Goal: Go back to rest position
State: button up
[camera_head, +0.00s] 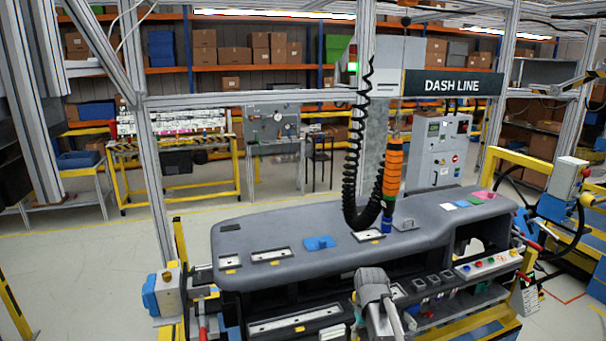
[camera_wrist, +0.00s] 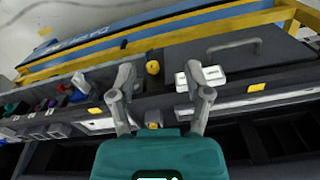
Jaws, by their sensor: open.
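My gripper (camera_wrist: 162,88) shows in the wrist view with its two grey fingers spread apart and nothing between them. Its teal body fills the bottom middle of that view. The fingers appear over the dark dashboard module (camera_wrist: 245,118); I cannot tell the gap to it. In the head view the dashboard module (camera_head: 340,252) is a long grey piece on a yellow-framed stand. A grey jointed part in front of its lower middle seems to be my arm, and it hides some of the module.
An orange tool (camera_head: 393,165) hangs on a black coiled cable (camera_head: 351,170) over the module. A blue part (camera_head: 319,243) lies on its top. A button panel (camera_head: 487,264) is at its right. Metal posts, a yellow-framed bench (camera_head: 180,160) and shelves stand behind. Floor is free at left.

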jog(key=s+f+m+b, duration=0.1)
jog(key=s+f+b, duration=0.2)
jog(key=s, duration=0.8)
jog(key=shift+f, duration=0.65)
